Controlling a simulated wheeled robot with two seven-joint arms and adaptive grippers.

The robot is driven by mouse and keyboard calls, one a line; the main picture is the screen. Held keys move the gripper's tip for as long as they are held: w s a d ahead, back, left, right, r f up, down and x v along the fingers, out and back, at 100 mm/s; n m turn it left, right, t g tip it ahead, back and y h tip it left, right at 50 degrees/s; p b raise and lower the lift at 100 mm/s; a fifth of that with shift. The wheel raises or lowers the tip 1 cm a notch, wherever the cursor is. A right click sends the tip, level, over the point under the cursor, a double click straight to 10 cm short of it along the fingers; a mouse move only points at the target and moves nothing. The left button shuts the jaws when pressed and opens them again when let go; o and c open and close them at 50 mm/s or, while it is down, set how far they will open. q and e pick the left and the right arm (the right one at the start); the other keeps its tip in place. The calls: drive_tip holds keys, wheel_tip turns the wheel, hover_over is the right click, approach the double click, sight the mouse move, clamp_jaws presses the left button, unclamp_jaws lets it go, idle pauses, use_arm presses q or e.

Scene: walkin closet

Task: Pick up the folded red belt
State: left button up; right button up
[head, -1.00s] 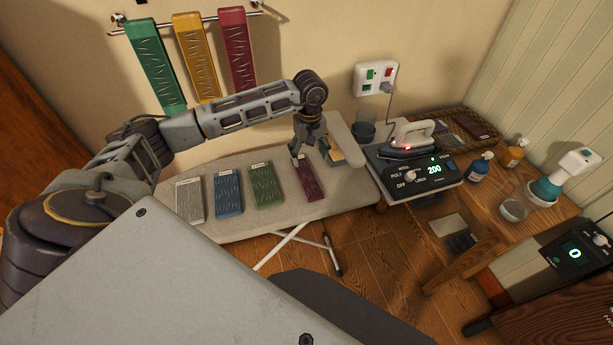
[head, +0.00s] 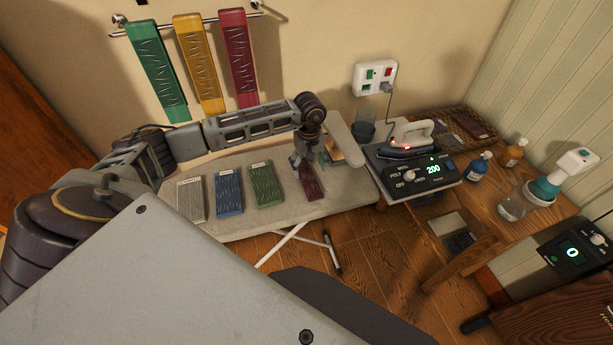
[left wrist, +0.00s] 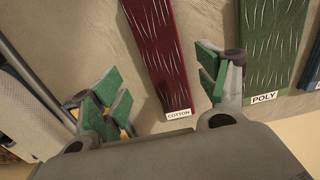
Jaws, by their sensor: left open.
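The folded red belt (head: 311,186) is a flat dark red strip lying on the ironing board (head: 240,217), last to the right in a row of folded strips. In the left wrist view the red belt (left wrist: 160,50) bears a tag reading COTTON. My left gripper (head: 308,165) is open above its far end and partly hides it. In the left wrist view its green-padded fingers (left wrist: 160,92) are spread to either side of the belt, with nothing held. I cannot tell the exact height of the fingertips over the board. My right gripper is not in view.
Green (head: 265,186), blue (head: 228,194) and grey (head: 190,200) strips lie to the left on the board. An iron (head: 412,136) on its control unit (head: 420,172) stands to the right. Green, yellow and red strips hang from a wall rail (head: 200,17).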

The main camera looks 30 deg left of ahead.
sight(308, 177)
use_arm(q)
drive_tip(key=shift+s+a+f+p, duration=0.15)
drive_tip(key=shift+f+p, duration=0.5)
drive_tip(key=shift+f, duration=1.7)
drive_tip(key=c, duration=1)
drive_tip(key=shift+c, duration=0.2)
